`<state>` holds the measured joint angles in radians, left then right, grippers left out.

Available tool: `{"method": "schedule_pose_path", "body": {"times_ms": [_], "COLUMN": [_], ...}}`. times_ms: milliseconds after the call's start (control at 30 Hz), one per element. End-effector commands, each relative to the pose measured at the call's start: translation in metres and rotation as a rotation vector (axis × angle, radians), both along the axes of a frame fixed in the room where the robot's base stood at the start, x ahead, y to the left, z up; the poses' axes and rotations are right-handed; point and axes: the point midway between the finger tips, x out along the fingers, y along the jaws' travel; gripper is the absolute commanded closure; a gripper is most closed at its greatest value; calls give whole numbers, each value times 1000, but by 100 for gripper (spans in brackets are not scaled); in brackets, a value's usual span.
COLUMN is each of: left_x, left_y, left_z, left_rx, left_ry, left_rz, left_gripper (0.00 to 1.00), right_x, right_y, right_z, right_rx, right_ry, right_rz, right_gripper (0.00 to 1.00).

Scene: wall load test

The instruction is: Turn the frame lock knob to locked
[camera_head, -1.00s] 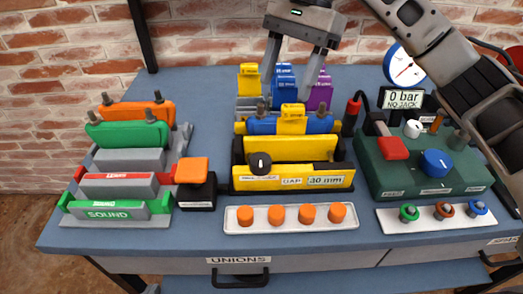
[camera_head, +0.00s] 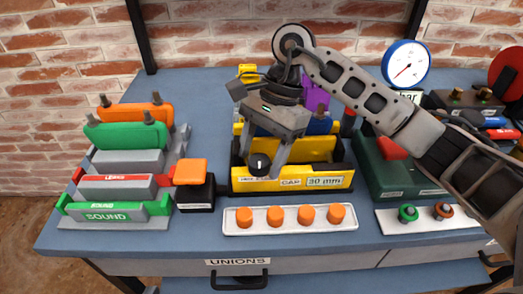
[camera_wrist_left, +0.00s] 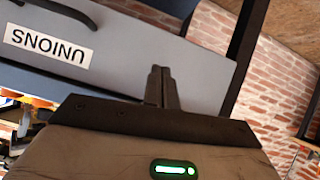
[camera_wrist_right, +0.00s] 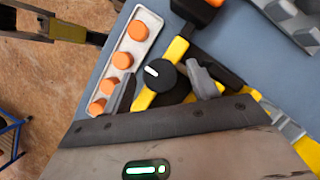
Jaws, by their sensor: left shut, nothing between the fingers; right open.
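The black knob (camera_head: 260,164) with a white pointer line sits at the left of the front bar of the yellow frame (camera_head: 316,183). The pointer looks roughly upright in the head view. My right gripper (camera_head: 262,152) is open and points down at the knob, one finger on each side. In the right wrist view the knob (camera_wrist_right: 160,77) shows between the fingertips, with gaps visible; I cannot tell if either finger touches. The lettering beside the knob is too small to read. My left gripper (camera_wrist_left: 158,87) is shut and empty in front of the grey UNIONS drawer front.
A white tray (camera_head: 290,228) with several orange caps lies in front of the frame. A black block with an orange top (camera_head: 190,172) stands close on the left. The green box (camera_head: 378,172) is at the right, partly behind my right arm. The gauge (camera_head: 406,66) stands behind.

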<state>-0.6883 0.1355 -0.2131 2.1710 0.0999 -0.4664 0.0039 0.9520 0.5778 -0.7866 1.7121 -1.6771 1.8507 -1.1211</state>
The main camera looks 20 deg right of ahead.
Motion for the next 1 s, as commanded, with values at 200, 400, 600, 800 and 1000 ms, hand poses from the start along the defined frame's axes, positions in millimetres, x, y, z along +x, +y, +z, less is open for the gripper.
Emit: {"method": "schedule_pose_path", "body": {"times_ms": [200,400,600,800,1000], "left_x": [1,1,1,-1,-2], "left_y": [0,0,0,-1,-2], "left_z": [1,1,-1,-6,-14], "left_rx": [-1,-1,-3,-16,-19], "left_ry": [-3,-3,-4,-2,-11], "left_rz": [0,0,1,2,3], "left_gripper": [100,100,100,100,100], "right_x": [0,0,0,0,-2], "right_y": [0,0,-1,-1,-2], "right_z": [0,0,-1,-2,-3], "right_rx": [0,0,-1,-1,-2], "right_ry": [1,1,0,-2,-3], "right_rz": [0,0,-24,-113,-270], "right_gripper": [63,86,85,85,85]}}
